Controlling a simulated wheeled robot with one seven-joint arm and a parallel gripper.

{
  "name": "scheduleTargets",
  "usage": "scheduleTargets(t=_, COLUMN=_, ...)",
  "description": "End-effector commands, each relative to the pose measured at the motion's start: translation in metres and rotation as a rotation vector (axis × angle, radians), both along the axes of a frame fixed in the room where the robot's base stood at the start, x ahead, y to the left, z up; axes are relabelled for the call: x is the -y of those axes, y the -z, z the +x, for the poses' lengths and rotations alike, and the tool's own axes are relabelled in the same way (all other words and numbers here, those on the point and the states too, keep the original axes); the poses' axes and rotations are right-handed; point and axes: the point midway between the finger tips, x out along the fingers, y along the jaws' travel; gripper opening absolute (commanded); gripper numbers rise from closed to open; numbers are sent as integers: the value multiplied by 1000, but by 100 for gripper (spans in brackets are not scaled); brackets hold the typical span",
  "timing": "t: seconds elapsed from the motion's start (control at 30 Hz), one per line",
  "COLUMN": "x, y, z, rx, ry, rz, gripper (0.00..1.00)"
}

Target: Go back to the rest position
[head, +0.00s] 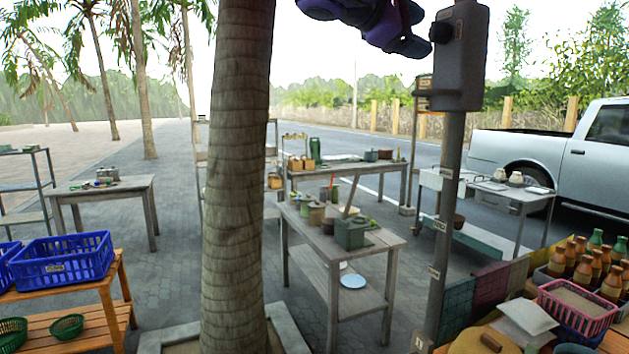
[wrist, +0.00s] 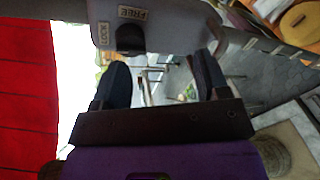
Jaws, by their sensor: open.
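My gripper (wrist: 160,66) shows in the wrist view with its two dark fingers spread apart and nothing held between them. A grey box (wrist: 178,28) with a dark round knob (wrist: 130,38) and the labels LOCK and FREE is just beyond the fingertips. The knob lies past the gap, and I see no finger closed on it. In the head view the same grey box (head: 462,70) is fixed high on a post, with its knob (head: 441,32) on the left side. My purple arm enters at the top, left of the box; its upper part is cut off.
A palm trunk (head: 235,180) stands close in front, left of centre. A wooden table (head: 385,250) with pots and a green box is in the middle. Blue baskets (head: 65,260) are at lower left, a pink crate (head: 578,308) and bottles at lower right. A white truck (head: 560,150) is behind.

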Motion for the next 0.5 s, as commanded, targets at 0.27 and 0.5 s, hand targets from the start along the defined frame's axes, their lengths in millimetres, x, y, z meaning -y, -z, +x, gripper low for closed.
scheduleTargets(t=0.27, x=89, y=80, z=-65, rx=-43, ry=2, rz=373, gripper=68)
scheduleTargets(t=0.5, x=128, y=163, z=-141, rx=11, ry=81, rz=758, gripper=68)
